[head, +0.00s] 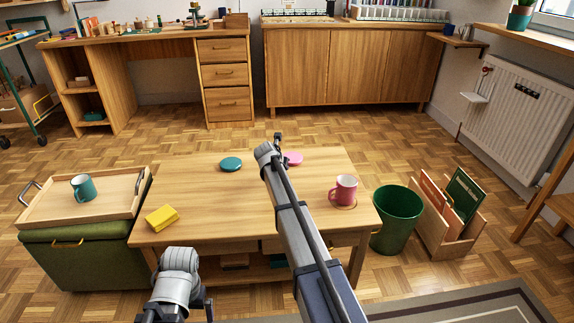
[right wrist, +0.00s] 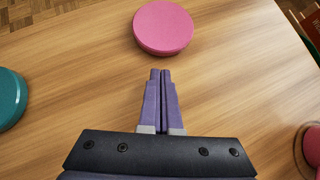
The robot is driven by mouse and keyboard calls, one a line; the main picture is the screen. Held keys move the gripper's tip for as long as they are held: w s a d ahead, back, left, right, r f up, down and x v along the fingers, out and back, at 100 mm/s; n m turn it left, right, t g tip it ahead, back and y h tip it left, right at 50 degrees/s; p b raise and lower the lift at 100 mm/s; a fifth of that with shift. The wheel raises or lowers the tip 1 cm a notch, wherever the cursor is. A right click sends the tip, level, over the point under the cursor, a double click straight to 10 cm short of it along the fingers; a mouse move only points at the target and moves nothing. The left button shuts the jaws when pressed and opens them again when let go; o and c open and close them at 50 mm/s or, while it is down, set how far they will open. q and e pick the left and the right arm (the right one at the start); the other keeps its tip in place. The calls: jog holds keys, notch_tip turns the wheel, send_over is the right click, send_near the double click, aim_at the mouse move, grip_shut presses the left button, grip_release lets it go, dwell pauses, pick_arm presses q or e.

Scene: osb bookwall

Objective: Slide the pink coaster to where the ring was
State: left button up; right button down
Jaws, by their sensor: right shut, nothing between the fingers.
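The pink coaster (head: 294,158) lies flat near the far edge of the low table (head: 190,190), partly behind my right arm in the head view. It shows whole in the right wrist view (right wrist: 163,27), just beyond the fingertips.
A teal coaster (head: 231,164) lies left of the pink one. A yellow block (head: 162,218) lies at the table's front left. A tray (head: 110,208) with a teal mug (head: 83,187) is to the left. A green bin (head: 398,222) stands at the right. The table's middle is clear.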

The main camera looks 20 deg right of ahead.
jog(key=shift+s+a, duration=0.9)
jog(key=shift+s, duration=0.15)
jog(key=p+v, duration=0.4)
jog(key=v, duration=0.1)
jog(key=p+v, duration=0.2)
jog(key=v, duration=0.1)
jog(key=shift+w+d+r, duration=0.2)
jog(key=shift+w+r, duration=0.05)
jog(key=shift+r, duration=0.1)
jog(key=shift+s+a+r+p, duration=0.4)
jog(key=shift+p, duration=0.2)
